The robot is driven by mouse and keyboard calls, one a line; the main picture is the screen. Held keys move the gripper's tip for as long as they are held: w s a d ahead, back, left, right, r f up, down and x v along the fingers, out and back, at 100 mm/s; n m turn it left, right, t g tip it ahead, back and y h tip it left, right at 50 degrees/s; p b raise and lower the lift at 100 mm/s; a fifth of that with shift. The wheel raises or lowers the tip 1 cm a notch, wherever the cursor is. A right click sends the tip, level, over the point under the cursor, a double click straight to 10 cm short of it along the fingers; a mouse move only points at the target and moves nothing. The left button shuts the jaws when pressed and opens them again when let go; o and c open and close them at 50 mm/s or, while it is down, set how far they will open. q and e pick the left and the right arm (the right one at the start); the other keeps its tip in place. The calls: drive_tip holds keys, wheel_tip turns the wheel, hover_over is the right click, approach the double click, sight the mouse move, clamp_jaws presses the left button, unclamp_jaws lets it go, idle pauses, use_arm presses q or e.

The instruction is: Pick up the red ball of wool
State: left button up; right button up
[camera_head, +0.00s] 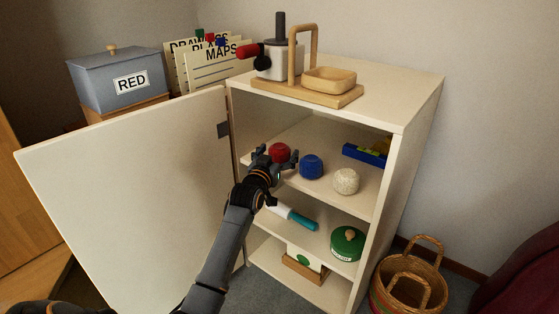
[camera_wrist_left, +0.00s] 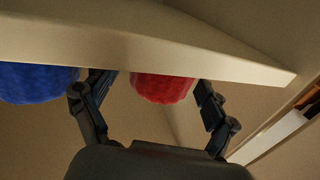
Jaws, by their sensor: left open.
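The red ball of wool (camera_head: 279,151) sits on the upper inside shelf of the open cabinet, left of the blue ball (camera_head: 311,167) and the cream ball (camera_head: 346,181). My left gripper (camera_head: 277,160) is open at the shelf's front, its fingers to either side of the red ball in the picture. In the left wrist view the red ball (camera_wrist_left: 163,88) shows between the fingers, partly hidden by the pale shelf edge (camera_wrist_left: 150,45). The blue ball (camera_wrist_left: 38,82) shows left of the fingers there. I cannot tell whether a finger touches the red ball. My right gripper is not in view.
The cabinet door (camera_head: 130,190) stands open on the left, close to my left arm. A blue and yellow object (camera_head: 365,154) lies at the back right of the balls' shelf. A lower shelf holds a teal-handled tool (camera_head: 298,217) and a green round container (camera_head: 347,243).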

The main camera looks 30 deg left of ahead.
use_arm(q)
drive_tip(key=shift+w+r, duration=0.1)
drive_tip(key=c, duration=1.3)
drive_tip(key=shift+o, duration=0.2)
